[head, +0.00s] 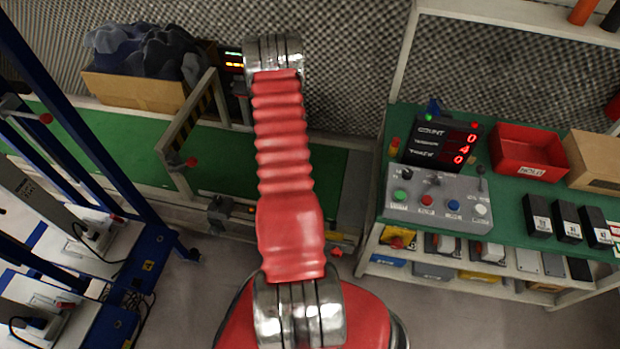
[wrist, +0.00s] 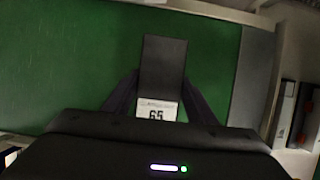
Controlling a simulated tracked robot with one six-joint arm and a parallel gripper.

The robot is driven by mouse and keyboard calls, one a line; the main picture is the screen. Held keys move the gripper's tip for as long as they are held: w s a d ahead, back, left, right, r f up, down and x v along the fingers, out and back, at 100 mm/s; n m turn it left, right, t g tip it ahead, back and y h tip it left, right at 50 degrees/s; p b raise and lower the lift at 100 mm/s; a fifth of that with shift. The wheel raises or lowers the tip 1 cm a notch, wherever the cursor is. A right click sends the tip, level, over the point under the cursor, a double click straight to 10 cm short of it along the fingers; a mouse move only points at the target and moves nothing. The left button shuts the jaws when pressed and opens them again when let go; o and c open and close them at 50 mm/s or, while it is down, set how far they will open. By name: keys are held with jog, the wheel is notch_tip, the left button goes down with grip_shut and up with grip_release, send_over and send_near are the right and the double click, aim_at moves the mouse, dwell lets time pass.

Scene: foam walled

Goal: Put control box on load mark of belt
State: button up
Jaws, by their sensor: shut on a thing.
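In the wrist view my gripper (wrist: 162,88) is shut on the control box (wrist: 164,62), a black block with a white label reading 65 at its near end. One dark finger lies on each side of it. The green belt (wrist: 75,60) lies below; I cannot tell whether the box touches it. The belt also shows in the head view (head: 225,150), running across the left half. There my red arm hides my gripper and the held box. I cannot make out the load mark in either view.
A portal frame (head: 190,125) with striped edging stands over the belt, left of my arm. A cardboard box (head: 140,92) of dark cloth stands behind. At right, a bench carries a button panel (head: 440,198), a red bin (head: 525,150) and three black boxes (head: 568,222).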

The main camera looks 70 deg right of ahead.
jog(key=shift+s+d, duration=0.1)
jog(key=shift+s, duration=0.1)
jog(key=shift+s+f, duration=0.1)
jog(key=shift+f, duration=2.75)
jog(key=shift+f, duration=2.1)
jog(key=o, duration=1.4)
jog(key=shift+f, duration=0.1)
